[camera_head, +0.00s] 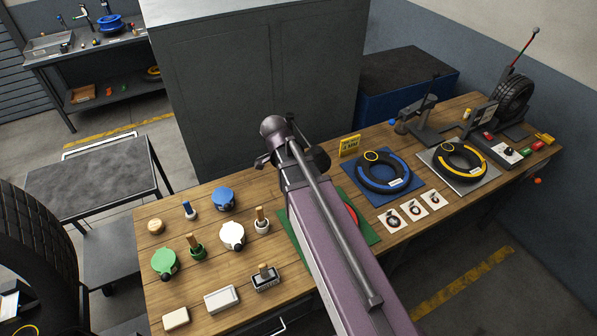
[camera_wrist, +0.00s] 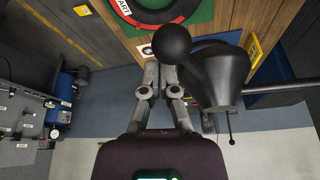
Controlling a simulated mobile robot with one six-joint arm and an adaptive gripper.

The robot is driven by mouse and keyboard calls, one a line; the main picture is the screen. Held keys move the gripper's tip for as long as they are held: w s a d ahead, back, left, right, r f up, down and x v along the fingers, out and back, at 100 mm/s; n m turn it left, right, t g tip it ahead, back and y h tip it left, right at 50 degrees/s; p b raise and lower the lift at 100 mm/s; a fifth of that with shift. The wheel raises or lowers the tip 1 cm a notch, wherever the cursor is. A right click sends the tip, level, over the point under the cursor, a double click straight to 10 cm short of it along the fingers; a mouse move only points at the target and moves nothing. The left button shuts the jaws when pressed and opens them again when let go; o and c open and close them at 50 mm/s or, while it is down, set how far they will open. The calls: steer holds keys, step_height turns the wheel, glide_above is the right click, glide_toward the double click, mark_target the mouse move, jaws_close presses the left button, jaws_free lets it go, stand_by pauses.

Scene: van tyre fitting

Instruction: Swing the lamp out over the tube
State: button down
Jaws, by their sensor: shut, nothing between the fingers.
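The lamp's dark cone-shaped shade (camera_wrist: 218,78) and a round black knob (camera_wrist: 172,42) fill the upper middle of the wrist view, with a bar running right from the shade. In the head view a long grey bar (camera_head: 335,225) shows in front of my purple arm. My gripper (camera_wrist: 161,66) is shut and empty just below the knob; I cannot tell whether they touch. A green mat with a red ring (camera_wrist: 150,12) lies beyond the knob. It is mostly hidden behind my arm in the head view (camera_head: 368,232).
Right along the wooden bench are a blue-trimmed ring (camera_head: 362,178) and a yellow-trimmed ring (camera_head: 438,164) on mats. Several caps and small tools (camera_head: 231,236) stand at left. A tall grey cabinet (camera_head: 255,75) stands behind the bench.

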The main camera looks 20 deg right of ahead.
steer(key=shift+d, duration=0.15)
step_height(320, 180, up, 10)
steer(key=p, duration=1)
stand_by(0.4)
steer(key=shift+s+d+r, duration=0.1)
stand_by(0.6)
